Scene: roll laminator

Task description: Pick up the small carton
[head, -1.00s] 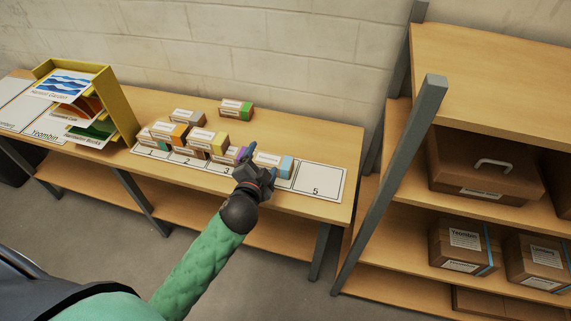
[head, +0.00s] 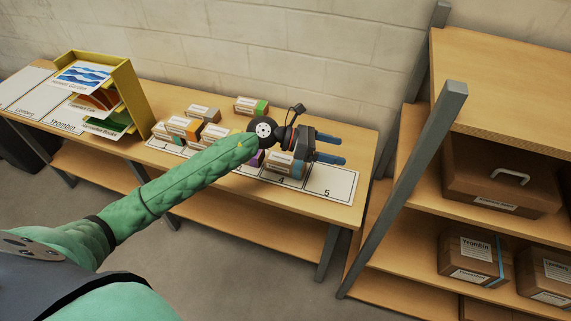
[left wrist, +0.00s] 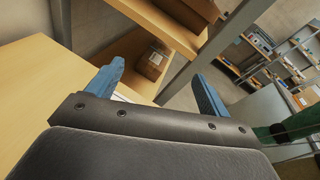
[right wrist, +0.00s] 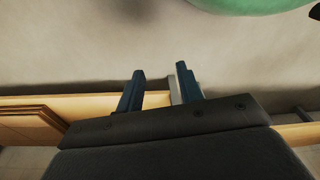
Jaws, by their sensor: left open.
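Several small cartons stand in a group on the wooden table, among them a green-ended one (head: 251,106) at the back and a blue-ended one (head: 285,165) on square 4. I cannot tell which one the task means. My left gripper (head: 341,151) is open and empty, above the right part of the table. Its fingers point right, just past the blue-ended carton, which the gripper and arm partly hide. In the left wrist view its fingers (left wrist: 158,70) are wide apart with no carton between them. My right gripper (right wrist: 161,72) shows only in its wrist view, fingers apart and empty.
A numbered strip (head: 335,185) lies along the table front; square 5 is bare. A yellow rack (head: 133,95) with picture cards stands at left. A grey shelf post (head: 405,185) rises right of the table, before shelves with a large brown case (head: 500,185) and labelled boxes (head: 472,255).

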